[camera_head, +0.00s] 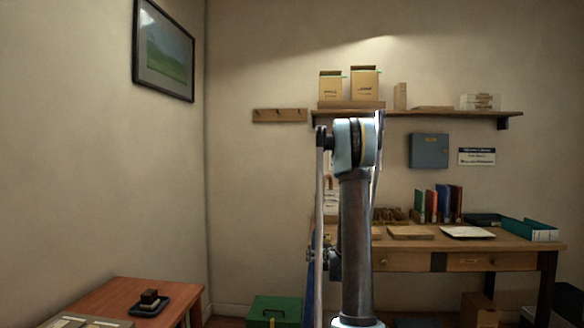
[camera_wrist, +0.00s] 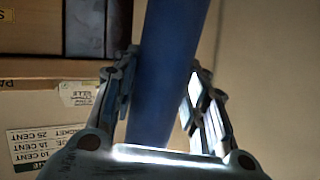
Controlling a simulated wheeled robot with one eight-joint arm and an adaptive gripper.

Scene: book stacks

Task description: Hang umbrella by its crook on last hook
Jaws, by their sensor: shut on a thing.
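The umbrella (camera_wrist: 172,60) shows in the wrist view as a long dark blue shaft running up between the fingers of my gripper (camera_wrist: 163,80). My gripper is shut on it. The crook is not visible there. In the head view my arm hides the gripper and most of what it holds; a narrow blue strip shows left of the arm, but I cannot tell if it is the umbrella. A wooden hook rail (camera_head: 280,115) with small pegs is on the back wall, left of my arm and apart from it.
A wall shelf (camera_head: 455,113) with boxes extends right of the hook rail. Below it a desk (camera_head: 480,244) holds binders and trays. A red-brown table (camera_head: 170,293) stands at lower left, with a green box (camera_head: 274,311) on the floor. The wall below the rail is clear.

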